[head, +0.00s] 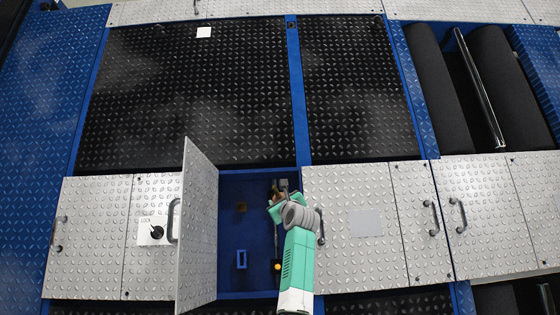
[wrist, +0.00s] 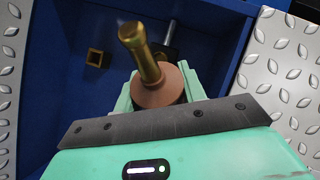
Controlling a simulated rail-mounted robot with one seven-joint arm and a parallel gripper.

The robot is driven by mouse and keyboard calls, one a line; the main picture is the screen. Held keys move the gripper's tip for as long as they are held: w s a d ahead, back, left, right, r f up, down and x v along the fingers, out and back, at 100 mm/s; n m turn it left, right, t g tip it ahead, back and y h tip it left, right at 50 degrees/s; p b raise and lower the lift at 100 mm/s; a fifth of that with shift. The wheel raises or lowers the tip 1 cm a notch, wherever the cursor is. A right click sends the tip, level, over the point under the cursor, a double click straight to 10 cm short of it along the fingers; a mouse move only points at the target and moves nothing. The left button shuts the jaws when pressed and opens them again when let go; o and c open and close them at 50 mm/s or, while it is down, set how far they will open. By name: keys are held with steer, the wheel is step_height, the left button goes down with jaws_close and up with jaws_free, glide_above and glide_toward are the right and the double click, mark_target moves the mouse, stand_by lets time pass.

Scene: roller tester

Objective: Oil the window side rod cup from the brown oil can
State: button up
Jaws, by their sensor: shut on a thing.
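My gripper (head: 280,197) is over the right part of an open blue floor compartment (head: 232,185). It is shut on the brown oil can, whose copper-brown body (wrist: 161,86) and brass spout (wrist: 141,50) show in the wrist view. The spout points away from the gripper, into the compartment. A small square brass fitting (head: 240,207) sits in the compartment to the left of my gripper; it also shows in the wrist view (wrist: 94,58), apart from the spout. A grey metal rod (wrist: 172,38) shows behind the can. I cannot tell which part is the window side rod cup.
An open tread-plate door (head: 197,230) stands up at the compartment's left edge. A blue square frame (head: 241,259) and a yellow knob (head: 277,267) are inside, lower down. Closed panels with handles lie on both sides. A panel with a black lock knob (head: 156,232) is at left.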

steer(key=shift+s+d+r+g+p, duration=0.15)
steer(key=shift+r+g+p, duration=0.25)
steer(key=shift+p, duration=0.6)
steer(key=shift+s+d+g+h+p, duration=0.1)
steer(key=shift+s+g+h+p, duration=0.2)
steer(key=shift+g+h+p, duration=0.6)
steer(key=f+g, duration=0.1)
steer(key=s+d+g+h, duration=0.1)
steer(key=g, duration=0.1)
steer(key=shift+s+f+b, duration=0.25)
steer(key=shift+f+b, duration=0.15)
steer(key=shift+f+g+h+b, duration=0.2)
steer(key=shift+g+h+b, duration=0.3)
steer(key=shift+g+b, duration=0.1)
steer(key=g+b, duration=0.1)
steer(key=s+h+b, duration=0.1)
steer(key=shift+d+f+g+b, duration=0.15)
steer(key=shift+d+g+b, duration=0.05)
steer(key=shift+g+b, duration=0.2)
steer(key=shift+d+r+g+h+b, duration=0.1)
steer(key=shift+r+g+h+b, duration=0.1)
steer(key=shift+g+h+b, duration=0.4)
steer(key=shift+s, duration=0.2)
steer(key=shift+w, duration=0.1)
